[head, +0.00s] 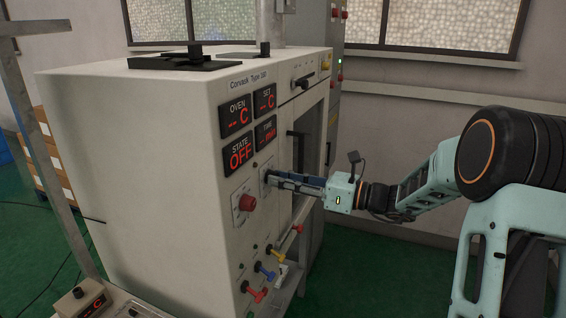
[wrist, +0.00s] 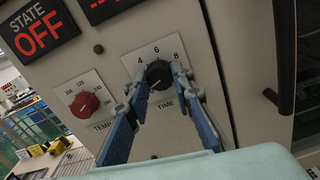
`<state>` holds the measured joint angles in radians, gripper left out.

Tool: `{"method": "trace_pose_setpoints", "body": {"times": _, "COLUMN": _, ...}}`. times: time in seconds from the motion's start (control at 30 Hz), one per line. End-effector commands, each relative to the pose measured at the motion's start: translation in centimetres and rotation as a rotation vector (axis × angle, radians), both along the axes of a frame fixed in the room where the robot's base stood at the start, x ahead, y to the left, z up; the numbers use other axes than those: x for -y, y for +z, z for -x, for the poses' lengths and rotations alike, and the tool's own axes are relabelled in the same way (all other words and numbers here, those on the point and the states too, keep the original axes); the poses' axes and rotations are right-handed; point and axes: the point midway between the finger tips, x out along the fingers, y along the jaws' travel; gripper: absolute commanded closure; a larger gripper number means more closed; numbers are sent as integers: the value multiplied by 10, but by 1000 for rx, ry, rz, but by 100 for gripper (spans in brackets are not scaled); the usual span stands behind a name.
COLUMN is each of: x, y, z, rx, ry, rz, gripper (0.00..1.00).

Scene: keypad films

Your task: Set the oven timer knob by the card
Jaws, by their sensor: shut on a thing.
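The black timer knob (wrist: 158,76) sits on a white TIME plate (wrist: 140,56) with 4, 6 and 8 readable on its scale. In the wrist view my gripper (wrist: 160,84) has a blue finger on each side of the knob and is shut on it. In the head view my gripper (head: 272,177) reaches the oven front from the right and hides the knob. The oven (head: 150,150) is a large white box. Its displays show OFF for STATE (head: 240,154) and dashes for the others. I cannot make out a card in either view.
A red TEMP knob (head: 247,202) is left of the timer knob. Red, blue and yellow valve handles (head: 265,271) stick out below. A dark door handle (wrist: 271,97) is to the right. A small box with a red display (head: 82,299) stands at lower left.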

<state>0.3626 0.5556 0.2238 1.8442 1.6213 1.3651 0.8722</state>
Motion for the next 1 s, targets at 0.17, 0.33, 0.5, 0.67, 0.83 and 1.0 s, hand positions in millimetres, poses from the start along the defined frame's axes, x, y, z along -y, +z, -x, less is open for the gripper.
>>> {"method": "trace_pose_setpoints", "body": {"times": 0.17, "x": 1, "y": 8, "z": 0, "rx": -143, "ry": 0, "rz": -53, "gripper": 100}}
{"method": "trace_pose_setpoints", "body": {"times": 0.33, "x": 1, "y": 5, "z": -1, "rx": -253, "ry": -1, "rz": -92, "gripper": 100}}
{"method": "trace_pose_setpoints", "body": {"times": 0.5, "x": 0, "y": 4, "z": 0, "rx": -331, "ry": 1, "rz": -122, "gripper": 100}}
{"method": "trace_pose_setpoints", "body": {"times": 0.67, "x": 0, "y": 2, "z": -1, "rx": -376, "ry": 1, "rz": -138, "gripper": 100}}
{"method": "trace_pose_setpoints", "body": {"times": 0.83, "x": 0, "y": 1, "z": -1, "rx": -395, "ry": 0, "rz": -145, "gripper": 100}}
{"method": "trace_pose_setpoints", "body": {"times": 1.0, "x": 0, "y": 0, "z": -1, "rx": -399, "ry": 0, "rz": -146, "gripper": 100}}
